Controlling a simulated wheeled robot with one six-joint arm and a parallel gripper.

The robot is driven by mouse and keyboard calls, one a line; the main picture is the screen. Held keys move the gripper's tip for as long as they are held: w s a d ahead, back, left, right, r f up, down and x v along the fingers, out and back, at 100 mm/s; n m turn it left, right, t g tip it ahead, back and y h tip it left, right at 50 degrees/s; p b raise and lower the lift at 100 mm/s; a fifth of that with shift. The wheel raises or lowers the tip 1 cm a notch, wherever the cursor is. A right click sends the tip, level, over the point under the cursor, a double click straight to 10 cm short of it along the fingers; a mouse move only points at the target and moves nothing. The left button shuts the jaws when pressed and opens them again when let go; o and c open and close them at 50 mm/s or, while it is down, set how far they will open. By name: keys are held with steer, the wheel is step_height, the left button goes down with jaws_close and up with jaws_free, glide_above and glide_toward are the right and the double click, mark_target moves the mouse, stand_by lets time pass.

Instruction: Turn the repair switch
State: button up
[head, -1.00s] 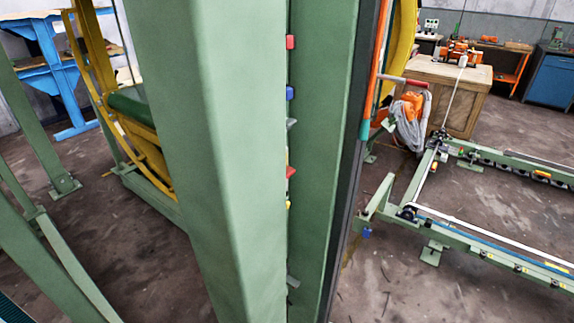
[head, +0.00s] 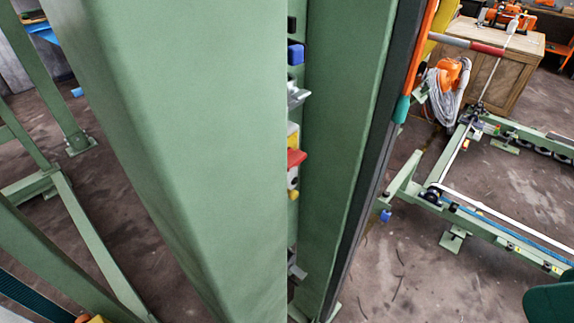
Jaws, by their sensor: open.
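A red switch handle (head: 296,158) on a yellow plate (head: 292,138) shows at the right edge of the green column, seen nearly edge-on. It looks like the repair switch, but no label can be read. The column hides most of the panel. A blue knob (head: 295,54) and a grey metal part (head: 297,94) stick out above the red handle. A white-and-black round part (head: 292,177) is just below it. My gripper is not in view.
The big green column (head: 200,150) fills the middle and blocks the panel side. Green frame legs (head: 65,110) stand at the left. A low green conveyor frame (head: 480,220) and a wooden crate (head: 500,62) are at the right. Some floor (head: 390,270) is bare between column and frame.

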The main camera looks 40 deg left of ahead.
steer(key=w+a+f+n+y+b, duration=0.3)
steer(key=a+f+n+y+b, duration=0.35)
steer(key=a+f+b, duration=0.35)
steer(key=t+y+b, duration=0.2)
steer(key=y+b, duration=0.2)
steer(key=y, duration=0.1)
glide_toward(298, 161)
steer(key=shift+n, duration=0.35)
steer(key=shift+w+a+f+p, duration=0.1)
steer(key=shift+w+a+p, duration=0.1)
steer(key=shift+a+p, duration=1.15)
steer(key=shift+w+a+p, duration=0.15)
steer(key=shift+a+p, duration=0.9)
steer(key=shift+a, duration=0.6)
steer(key=shift+w+a+f+p, duration=0.1)
steer(key=shift+w+a+p, duration=0.1)
steer(key=shift+a+p, duration=1.15)
steer(key=shift+a, duration=0.15)
steer(key=c, duration=0.9)
steer(key=shift+c, duration=0.2)
